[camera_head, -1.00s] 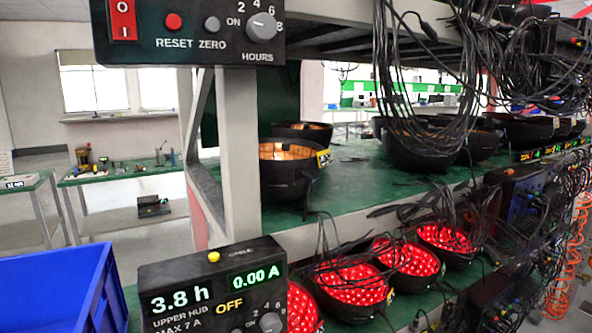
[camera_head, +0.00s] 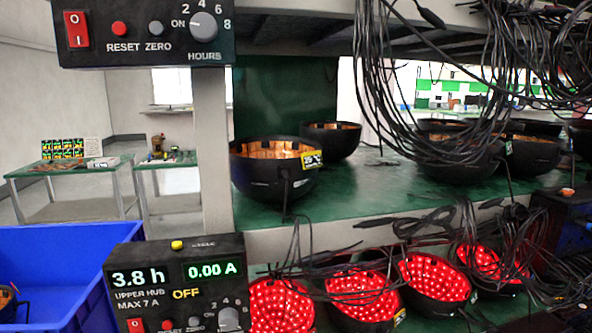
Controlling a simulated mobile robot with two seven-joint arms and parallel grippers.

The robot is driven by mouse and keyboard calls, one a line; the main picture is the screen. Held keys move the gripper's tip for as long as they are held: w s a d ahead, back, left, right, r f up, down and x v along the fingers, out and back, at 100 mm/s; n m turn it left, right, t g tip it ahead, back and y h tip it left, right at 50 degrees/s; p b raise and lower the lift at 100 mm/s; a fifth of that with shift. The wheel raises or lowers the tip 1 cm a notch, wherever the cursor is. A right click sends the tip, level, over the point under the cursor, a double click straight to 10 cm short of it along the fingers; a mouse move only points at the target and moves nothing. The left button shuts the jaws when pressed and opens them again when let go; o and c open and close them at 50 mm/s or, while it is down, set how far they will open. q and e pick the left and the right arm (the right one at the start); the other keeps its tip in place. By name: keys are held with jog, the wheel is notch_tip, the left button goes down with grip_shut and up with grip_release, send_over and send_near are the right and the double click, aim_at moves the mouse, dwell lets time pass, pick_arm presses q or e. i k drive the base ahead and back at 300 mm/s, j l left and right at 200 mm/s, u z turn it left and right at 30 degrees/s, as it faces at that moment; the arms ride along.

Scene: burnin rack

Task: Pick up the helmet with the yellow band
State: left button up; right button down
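Several black bowl-shaped helmets sit open side up on the rack. The nearest on the upper green shelf is a helmet (camera_head: 262,187) with a copper-coloured inside and a yellow tag (camera_head: 311,159) on its right rim. I cannot tell if this tag is the yellow band. Another helmet (camera_head: 338,140) stands behind it, untagged as far as I see. More helmets (camera_head: 455,165) stand to the right, partly behind hanging cables. Helmets with lit red insides (camera_head: 362,293) sit on the lower level. Neither of my grippers is in view.
A blue bin (camera_head: 60,260) stands at the lower left, with a dark item (camera_head: 8,303) inside. A control box (camera_head: 180,285) stands beside it, in front of the lower helmets. Another control box (camera_head: 145,32) overhangs the shelf. Loose black cables (camera_head: 385,90) hang over the right side.

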aim_at(261, 165)
jog(key=l, duration=1.8)
jog(key=u, duration=0.05)
